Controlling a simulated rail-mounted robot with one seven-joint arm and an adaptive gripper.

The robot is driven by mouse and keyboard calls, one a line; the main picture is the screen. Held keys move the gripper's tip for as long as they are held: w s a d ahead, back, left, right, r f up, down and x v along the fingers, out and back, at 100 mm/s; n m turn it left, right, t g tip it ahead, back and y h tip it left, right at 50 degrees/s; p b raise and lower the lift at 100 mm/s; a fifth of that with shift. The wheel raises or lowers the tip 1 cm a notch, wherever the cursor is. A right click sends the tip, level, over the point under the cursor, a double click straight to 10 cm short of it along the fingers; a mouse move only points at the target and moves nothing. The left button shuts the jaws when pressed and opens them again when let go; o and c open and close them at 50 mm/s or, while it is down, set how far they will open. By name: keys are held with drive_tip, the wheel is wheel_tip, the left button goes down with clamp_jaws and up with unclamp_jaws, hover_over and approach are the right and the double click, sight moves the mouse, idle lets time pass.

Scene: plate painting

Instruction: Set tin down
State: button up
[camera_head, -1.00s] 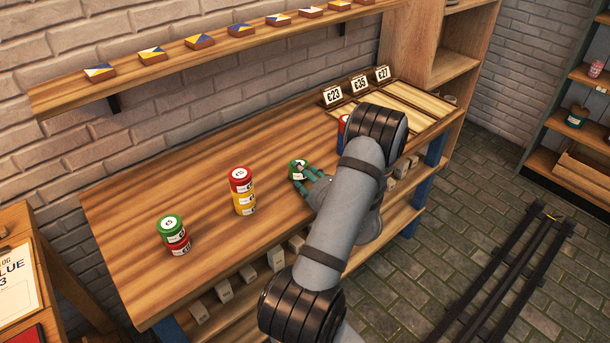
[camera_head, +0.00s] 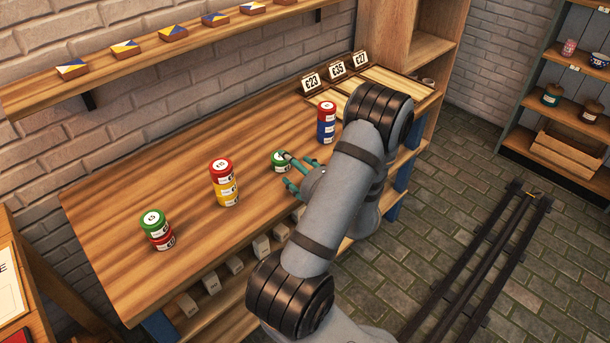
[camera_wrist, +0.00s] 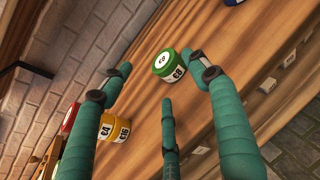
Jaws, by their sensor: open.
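A green tin (camera_head: 280,161) with a white label stands upright, alone, on the wooden bench between two stacks. In the wrist view the green tin (camera_wrist: 167,66) shows a "£8" label, beyond and between my spread fingers. My gripper (camera_head: 296,172) is open just to the right of the tin, fingers low over the bench. Whether a fingertip still touches the tin is unclear.
A red-topped yellow stack (camera_head: 224,182) and a green-on-red stack (camera_head: 156,230) stand left. A red-and-blue stack (camera_head: 326,123) stands right, close to my arm. Price cards (camera_head: 337,71) stand behind trays (camera_head: 357,77).

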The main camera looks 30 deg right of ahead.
drive_tip(key=v, duration=0.7)
drive_tip(key=shift+p, duration=0.35)
